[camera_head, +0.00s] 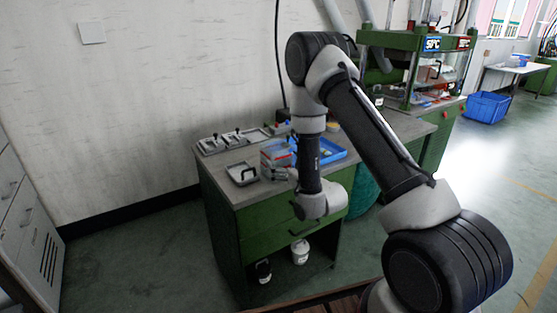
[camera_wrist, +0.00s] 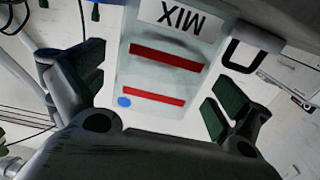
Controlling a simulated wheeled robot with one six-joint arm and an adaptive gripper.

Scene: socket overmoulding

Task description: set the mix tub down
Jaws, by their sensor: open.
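The mix tub (camera_wrist: 160,76) is a pale, translucent box with a white MIX label, two red bands and a blue dot. In the wrist view it is between the two fingers of my gripper (camera_wrist: 156,86). The fingers are spread, with a gap visible on each side of the tub. In the head view the tub (camera_head: 276,153) appears to be on the grey top of the green bench (camera_head: 241,192), just left of my wrist. My fingers are mostly hidden there, and the tub's underside is hard to see.
A grey tray with a black handle (camera_head: 242,174) lies left of the tub. A long tray with handled parts (camera_head: 232,138) is at the back by the wall. A blue tray (camera_head: 333,151) is to the right. The green press (camera_head: 415,65) stands further right. The bench's front left corner is clear.

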